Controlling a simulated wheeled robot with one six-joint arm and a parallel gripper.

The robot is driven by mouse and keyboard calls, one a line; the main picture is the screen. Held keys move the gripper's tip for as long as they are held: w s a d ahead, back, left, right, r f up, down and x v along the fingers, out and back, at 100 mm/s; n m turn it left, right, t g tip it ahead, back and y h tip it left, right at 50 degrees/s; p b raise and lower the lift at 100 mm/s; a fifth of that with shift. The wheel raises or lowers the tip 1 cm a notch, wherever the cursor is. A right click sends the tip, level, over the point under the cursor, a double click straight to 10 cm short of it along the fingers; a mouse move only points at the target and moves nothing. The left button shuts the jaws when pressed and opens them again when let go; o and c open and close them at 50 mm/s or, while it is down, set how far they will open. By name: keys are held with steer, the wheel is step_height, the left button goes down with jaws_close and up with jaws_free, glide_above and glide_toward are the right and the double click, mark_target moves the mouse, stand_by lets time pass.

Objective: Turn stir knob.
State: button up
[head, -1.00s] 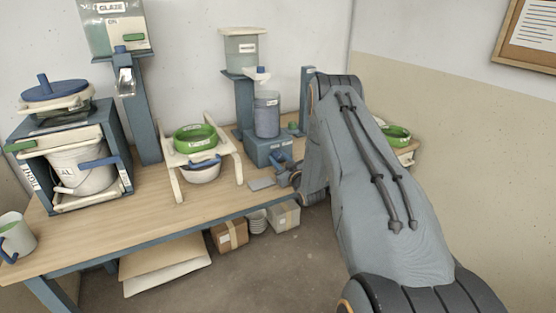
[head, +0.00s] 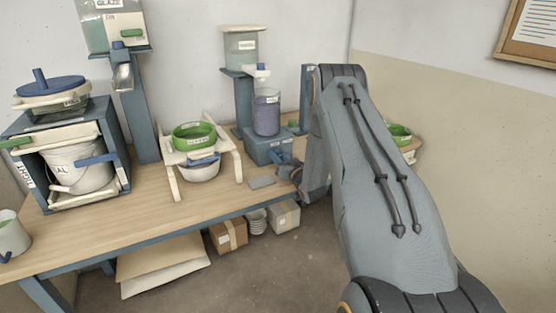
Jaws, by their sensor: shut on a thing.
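The blue-grey stirring unit (head: 262,149) stands on the bench right of centre, with a clear jar (head: 267,116) of bluish-purple contents on it. A small blue knob (head: 284,156) is at the unit's front right. My gripper (head: 288,165) is at the knob and shut on it. The arm comes in from the right. The fingers are small and dark here, so the exact grip and the knob's angle are hard to make out.
A green sieve (head: 194,131) sits on a cream stand over a white bowl (head: 200,172). A hopper (head: 241,47) stands behind the jar. A flat grey plate (head: 262,182) lies near the front edge.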

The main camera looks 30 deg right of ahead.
steer(key=shift+m+b, duration=0.35)
steer(key=shift+m, duration=0.65)
steer(key=o, duration=1)
steer(key=shift+o, duration=0.2)
steer(key=shift+s, duration=0.1)
steer(key=shift+s+b, duration=0.7)
steer(key=shift+s, duration=3.15)
steer(key=shift+r, duration=0.1)
